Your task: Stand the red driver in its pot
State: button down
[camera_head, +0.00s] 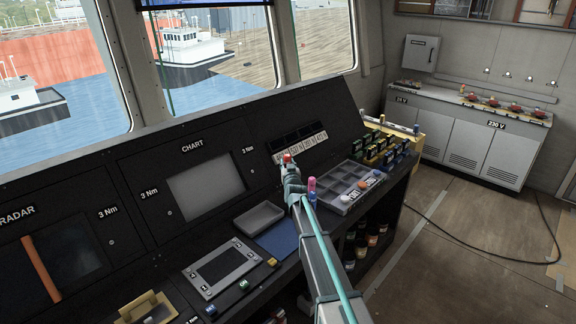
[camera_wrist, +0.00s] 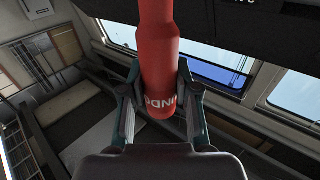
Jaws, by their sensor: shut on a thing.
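My gripper (camera_head: 289,168) is above the sloping black console in the head view, near the lettered switch strip. It is shut on a red cylinder with white lettering, which I take to be the red driver (camera_wrist: 158,50). In the wrist view my two fingers (camera_wrist: 159,78) close on either side of it, and its far end runs out of the top of the picture. In the head view only a small red part of the driver (camera_head: 287,157) shows at my fingertips. I cannot make out its pot for certain in either view.
A pink item (camera_head: 311,186) stands just right of my gripper. Beside it is a grey compartment tray (camera_head: 341,203), with coloured blocks behind. An empty grey tray (camera_head: 258,218) and a blue mat (camera_head: 279,240) lie in front. A display unit (camera_head: 220,267) sits to the left.

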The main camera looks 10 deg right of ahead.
jog(key=shift+f+b, duration=0.15)
jog(key=shift+b, duration=0.2)
notch_tip(320, 180, down, 6)
jog(key=b, duration=0.5)
jog(key=shift+f+b, duration=0.4)
jog(key=shift+b, duration=0.2)
dwell(0.9)
jog(key=shift+f, duration=0.35)
jog(key=shift+f+b, duration=1.9)
jog(key=c, duration=0.8)
grip_release()
jog(key=shift+o, duration=0.2)
